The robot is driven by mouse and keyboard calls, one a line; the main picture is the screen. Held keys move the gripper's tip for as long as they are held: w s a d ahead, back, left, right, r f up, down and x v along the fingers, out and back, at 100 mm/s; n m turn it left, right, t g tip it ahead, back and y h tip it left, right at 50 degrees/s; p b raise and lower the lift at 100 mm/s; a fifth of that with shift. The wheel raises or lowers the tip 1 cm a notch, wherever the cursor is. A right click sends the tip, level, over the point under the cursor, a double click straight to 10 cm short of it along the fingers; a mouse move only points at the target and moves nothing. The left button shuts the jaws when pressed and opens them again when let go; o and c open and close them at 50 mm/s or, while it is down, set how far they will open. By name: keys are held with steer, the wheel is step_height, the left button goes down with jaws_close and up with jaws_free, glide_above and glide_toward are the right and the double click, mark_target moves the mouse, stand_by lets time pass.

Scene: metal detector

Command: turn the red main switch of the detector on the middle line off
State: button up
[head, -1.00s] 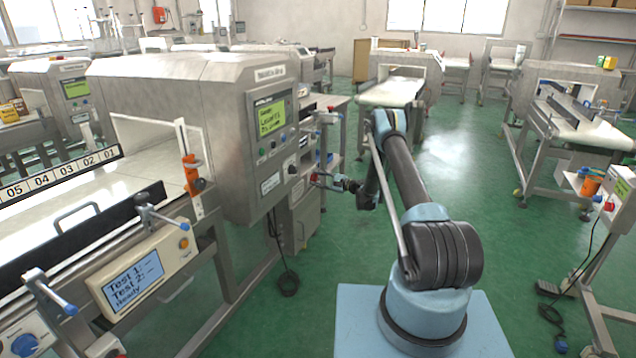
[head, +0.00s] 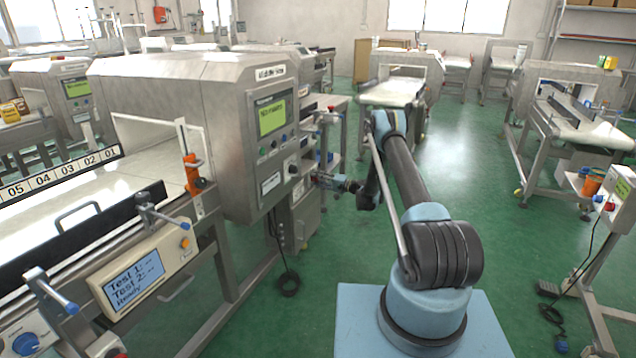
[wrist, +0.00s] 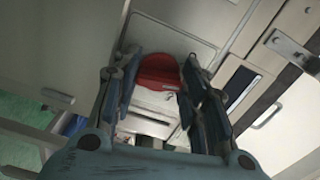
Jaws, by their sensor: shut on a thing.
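The detector on the middle line (head: 225,150) is the large grey housing at the left of the head view, with a lit green screen (head: 272,119) on its end panel. The red main switch (wrist: 158,70) shows in the wrist view as a red knob on a pale plate. My gripper (wrist: 160,78) has its two fingers on either side of this knob and is shut on it. In the head view my gripper (head: 322,181) is small, at the lower cabinet beside the detector. The switch itself cannot be made out there.
A conveyor (head: 390,93) stands behind my arm, and another machine (head: 570,110) stands at the right. A black cable (head: 287,282) hangs below the detector.

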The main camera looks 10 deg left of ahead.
steer(key=n, duration=0.4)
steer(key=shift+s+f, duration=0.1)
steer(key=shift+f, duration=0.1)
steer(key=shift+n, duration=1.5)
steer(key=o, duration=1.1)
steer(key=shift+w, duration=0.2)
steer(key=shift+c, duration=0.2)
steer(key=shift+s+d, duration=0.1)
steer(key=v, duration=0.7)
steer(key=shift+d, duration=0.4)
